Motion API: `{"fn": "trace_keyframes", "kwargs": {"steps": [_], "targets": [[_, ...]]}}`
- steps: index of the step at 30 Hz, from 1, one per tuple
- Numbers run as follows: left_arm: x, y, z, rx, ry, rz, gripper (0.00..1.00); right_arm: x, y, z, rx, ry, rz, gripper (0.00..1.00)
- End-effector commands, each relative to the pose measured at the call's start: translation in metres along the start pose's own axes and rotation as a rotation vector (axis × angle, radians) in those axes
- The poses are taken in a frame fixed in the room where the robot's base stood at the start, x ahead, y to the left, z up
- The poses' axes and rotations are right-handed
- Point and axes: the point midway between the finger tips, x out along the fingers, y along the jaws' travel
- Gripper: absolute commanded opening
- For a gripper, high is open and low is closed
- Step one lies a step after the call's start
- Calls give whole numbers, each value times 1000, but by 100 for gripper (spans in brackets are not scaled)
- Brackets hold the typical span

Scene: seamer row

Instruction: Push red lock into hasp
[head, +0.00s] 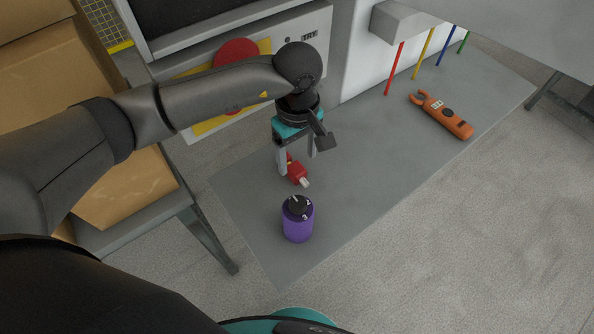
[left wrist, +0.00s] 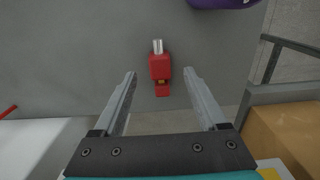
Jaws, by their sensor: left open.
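The red lock (head: 296,173), a small red block with a pale metal end, lies on the grey mat (head: 350,190). In the left wrist view the lock (left wrist: 160,67) is centred, a little past and between the two fingertips, with clear gaps on both sides. My left gripper (head: 298,163) points down at it, open and empty; a finger partly hides the lock in the head view. I cannot pick out a hasp for certain. A red disc (head: 236,53) on a yellow plate is on the cabinet front, partly behind my left arm. My right gripper is not in view.
A purple cylinder (head: 298,224) with a numbered black top stands just in front of the lock. An orange clamp meter (head: 442,114) lies farther right, near several coloured rods (head: 394,68). Cardboard boxes (head: 110,185) stand at left. The mat's middle right is clear.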

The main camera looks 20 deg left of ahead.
Motion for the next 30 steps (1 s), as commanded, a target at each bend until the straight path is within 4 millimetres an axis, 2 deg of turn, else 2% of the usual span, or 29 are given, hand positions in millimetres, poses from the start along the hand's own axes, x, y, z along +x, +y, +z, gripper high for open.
{"fn": "trace_keyframes", "kwargs": {"steps": [12, 23, 26, 30], "targets": [[50, 0, -5, -1, -1, -1, 75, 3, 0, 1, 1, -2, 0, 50], [52, 0, -5, 0, 0, 0, 75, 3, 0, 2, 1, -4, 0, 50], [52, 0, -5, 0, 0, 0, 67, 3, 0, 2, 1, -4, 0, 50], [51, 0, -5, 0, 0, 0, 51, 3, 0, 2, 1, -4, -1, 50]]}}
